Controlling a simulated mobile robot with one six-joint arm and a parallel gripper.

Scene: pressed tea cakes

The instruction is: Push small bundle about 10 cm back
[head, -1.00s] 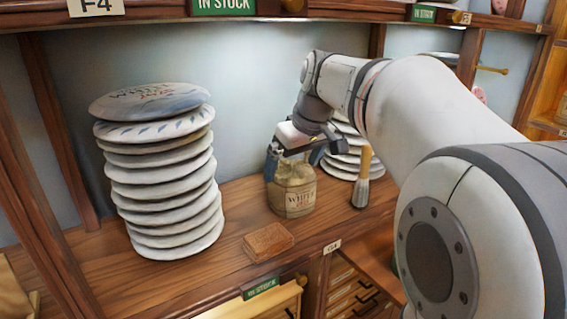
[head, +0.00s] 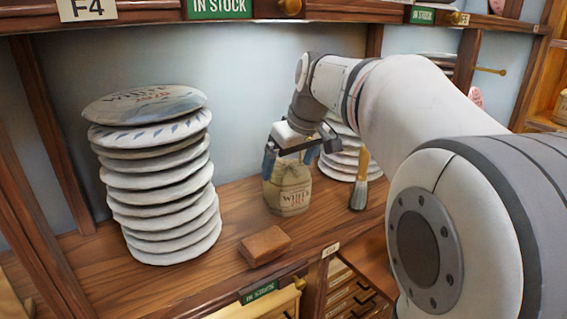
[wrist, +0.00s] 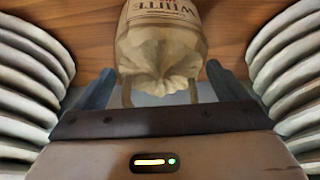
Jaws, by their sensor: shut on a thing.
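The small bundle (head: 289,190) is a tan cloth bag with a gathered top and dark printing. It stands upright on the wooden shelf (head: 215,262), between two stacks of wrapped cakes. In the wrist view the bundle (wrist: 162,45) lies between the two dark blue-grey fingers (wrist: 158,85). The gripper is shut on its gathered neck. The contact points are partly hidden by the bag and the fingers.
A tall stack of wrapped cakes (head: 160,195) stands left of the bundle. A shorter stack (head: 345,160) stands behind right, partly hidden by my arm. A brush (head: 360,182) stands right of the bundle. A brown brick (head: 264,246) lies in front. Some shelf behind the bundle looks bare.

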